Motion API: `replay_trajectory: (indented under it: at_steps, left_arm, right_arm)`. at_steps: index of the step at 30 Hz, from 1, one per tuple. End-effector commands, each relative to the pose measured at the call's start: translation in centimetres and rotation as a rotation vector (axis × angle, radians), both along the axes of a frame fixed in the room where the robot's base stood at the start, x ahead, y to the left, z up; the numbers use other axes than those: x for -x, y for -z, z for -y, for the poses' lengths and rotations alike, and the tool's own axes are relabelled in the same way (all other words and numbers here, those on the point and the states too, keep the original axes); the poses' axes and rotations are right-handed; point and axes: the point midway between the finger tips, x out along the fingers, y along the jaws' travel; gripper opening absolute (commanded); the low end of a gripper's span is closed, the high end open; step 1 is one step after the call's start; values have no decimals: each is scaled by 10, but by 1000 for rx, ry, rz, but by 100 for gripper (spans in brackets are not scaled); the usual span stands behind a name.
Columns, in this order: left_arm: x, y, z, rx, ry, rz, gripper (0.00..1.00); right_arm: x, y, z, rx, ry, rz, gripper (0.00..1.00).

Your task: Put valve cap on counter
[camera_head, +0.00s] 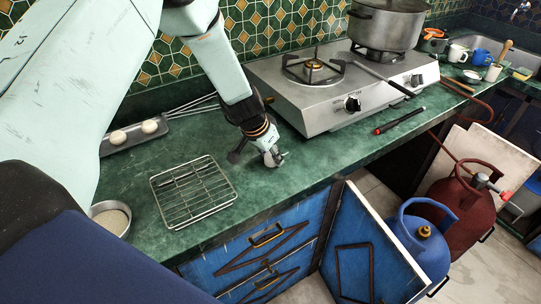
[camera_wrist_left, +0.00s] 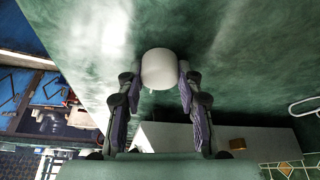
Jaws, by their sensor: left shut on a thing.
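My left gripper (camera_head: 266,155) is low over the green counter (camera_head: 258,196), between the wire rack and the stove. In the wrist view the left gripper (camera_wrist_left: 160,72) has its two fingers closed on the sides of a smooth whitish rounded cap, the valve cap (camera_wrist_left: 158,66). In the head view the cap (camera_head: 275,156) shows only as a small pale shape at the fingertips. It is at or very near the counter surface; I cannot tell whether it touches. My right gripper is not in view.
A wire rack (camera_head: 193,191) lies to the left of the gripper. The two-burner gas stove (camera_head: 320,105) stands behind right, with a pot (camera_head: 388,24) on it. A black and red lighter (camera_head: 399,121) lies before the stove. Blue (camera_head: 420,245) and red (camera_head: 472,205) gas cylinders stand below.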

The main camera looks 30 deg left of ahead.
Motion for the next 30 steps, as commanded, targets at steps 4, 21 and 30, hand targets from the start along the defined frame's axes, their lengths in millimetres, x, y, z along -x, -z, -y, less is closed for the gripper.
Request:
replay_trajectory:
  at_steps: [4,21,30]
  left_arm:
    - [1,3,0,-1,1,-3,43]
    - [0,-1,0,-2,1,-1,58]
    - [14,-44,-4,0,1,-2,58]
  right_arm:
    - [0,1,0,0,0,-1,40]
    - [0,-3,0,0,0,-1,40]
    - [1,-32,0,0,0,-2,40]
